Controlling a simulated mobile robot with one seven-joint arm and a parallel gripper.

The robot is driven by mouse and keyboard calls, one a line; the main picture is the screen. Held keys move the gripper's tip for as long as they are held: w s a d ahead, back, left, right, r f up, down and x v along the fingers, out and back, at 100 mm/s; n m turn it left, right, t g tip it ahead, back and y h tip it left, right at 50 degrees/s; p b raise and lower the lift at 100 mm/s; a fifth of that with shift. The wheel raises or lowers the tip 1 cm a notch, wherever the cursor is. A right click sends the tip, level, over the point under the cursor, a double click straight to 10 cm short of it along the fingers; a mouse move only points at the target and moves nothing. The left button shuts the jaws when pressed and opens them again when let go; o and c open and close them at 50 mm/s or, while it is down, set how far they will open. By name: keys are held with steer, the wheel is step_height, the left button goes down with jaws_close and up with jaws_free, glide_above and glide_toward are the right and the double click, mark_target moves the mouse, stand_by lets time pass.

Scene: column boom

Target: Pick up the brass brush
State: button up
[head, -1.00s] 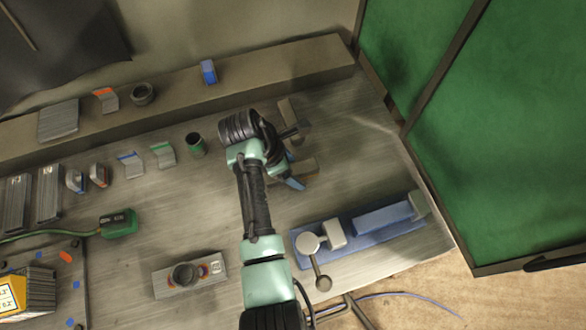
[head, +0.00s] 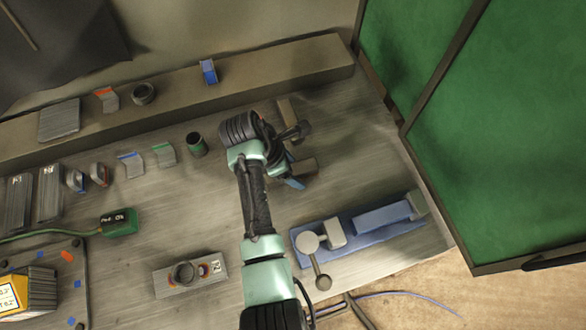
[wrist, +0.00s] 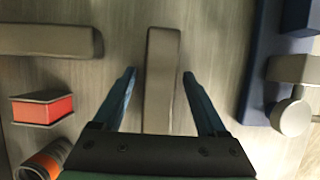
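A plain grey-brown bar (wrist: 162,85) lies between my gripper's two blue fingers in the wrist view. It runs lengthwise between them, with a gap on each side. It looks like the brush's back, but no bristles show, so I cannot be sure. The same bar (head: 304,167) shows beside my gripper in the head view, partly hidden by it. My gripper (wrist: 160,74) is open and empty. A second similar bar (wrist: 45,40) lies to the left in the wrist view, apart from the fingers. Height above the bench is hard to tell.
A blue vise (head: 350,235) stands at the bench's front right. A red-faced block (wrist: 42,108) and a dark, orange-marked tube (wrist: 45,160) are left of my gripper in the wrist view. A raised ledge (head: 300,70) runs along the back. Green panels (head: 510,130) stand at the right.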

jaws_close()
steer(key=shift+r, duration=0.15)
